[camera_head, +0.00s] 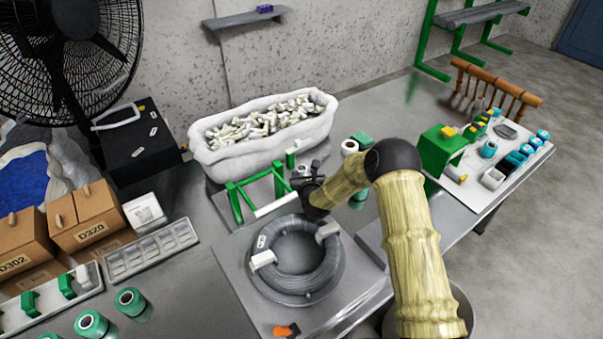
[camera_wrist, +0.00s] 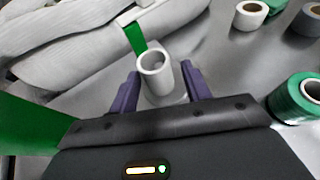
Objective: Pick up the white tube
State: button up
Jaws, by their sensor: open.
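The white tube (camera_wrist: 155,68) stands with its open end toward the camera in the wrist view. My gripper (camera_wrist: 161,82) is open, with one purple finger on the left of the tube and one on the right. A gap shows between the tube and the right finger; whether the left finger touches it I cannot tell. In the head view my gripper (camera_head: 308,181) is small and dark beside the green frame (camera_head: 257,190), above the bench. There, the tube between the fingers cannot be made out clearly.
A green upright strip (camera_wrist: 136,38) stands just behind the tube. A green spool (camera_wrist: 304,97) and a white roll (camera_wrist: 250,9) stand to the right. A large white bin (camera_head: 262,150) of small parts is behind, and a grey cable coil (camera_head: 293,286) lies in front.

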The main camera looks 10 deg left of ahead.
jog(key=shift+x, duration=1.4)
jog(key=c, duration=0.8)
jog(key=shift+c, duration=0.2)
notch_tip(320, 180, up, 18)
jog(key=shift+b, duration=0.45)
